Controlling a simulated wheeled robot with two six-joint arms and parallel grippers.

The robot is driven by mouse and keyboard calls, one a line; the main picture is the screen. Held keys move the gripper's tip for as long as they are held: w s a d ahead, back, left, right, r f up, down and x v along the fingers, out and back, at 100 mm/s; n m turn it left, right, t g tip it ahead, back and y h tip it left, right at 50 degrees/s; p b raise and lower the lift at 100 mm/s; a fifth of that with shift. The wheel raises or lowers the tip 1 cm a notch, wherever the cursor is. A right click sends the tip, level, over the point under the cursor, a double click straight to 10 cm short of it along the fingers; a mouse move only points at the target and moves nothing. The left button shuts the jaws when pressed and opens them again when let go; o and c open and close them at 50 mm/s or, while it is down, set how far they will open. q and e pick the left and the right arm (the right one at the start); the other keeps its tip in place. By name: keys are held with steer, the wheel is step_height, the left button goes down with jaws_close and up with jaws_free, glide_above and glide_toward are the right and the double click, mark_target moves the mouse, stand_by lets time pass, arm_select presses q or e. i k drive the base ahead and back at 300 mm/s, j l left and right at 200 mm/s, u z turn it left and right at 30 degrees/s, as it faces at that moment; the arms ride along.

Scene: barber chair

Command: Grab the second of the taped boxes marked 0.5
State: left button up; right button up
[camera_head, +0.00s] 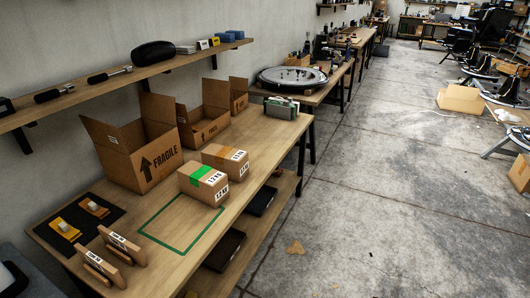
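Two closed taped boxes stand side by side on the wooden workbench (142,205). The nearer one, a green-taped box (190,186), has white labels and touches or nearly touches the corner of a green outlined square (181,249). Just behind it is an orange-taped box (212,162), also with white labels. The labels on both seem to read 1.2 kg, but they are small; I cannot make out 0.5 on either. Neither of my grippers shows in the head view.
A dark mat (108,218) with yellow items and two wooden stands (97,266) are at the bench's near left. A shelf (120,83) hangs above.

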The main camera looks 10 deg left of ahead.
mark_target(232, 161)
steer(key=i+l+z, duration=0.25)
steer(key=i, duration=0.55)
steer(key=i+l+z, duration=0.15)
steer(key=i+z, duration=0.15)
steer(key=i, duration=0.5)
steer(key=i+u, duration=0.25)
steer(key=u, duration=0.15)
steer(key=i+l+u, duration=0.2)
steer(key=u, duration=0.2)
steer(key=i+l+u, duration=0.2)
steer(key=u, duration=0.2)
steer(key=i+l+u, duration=0.4)
steer(key=k+j, duration=0.1)
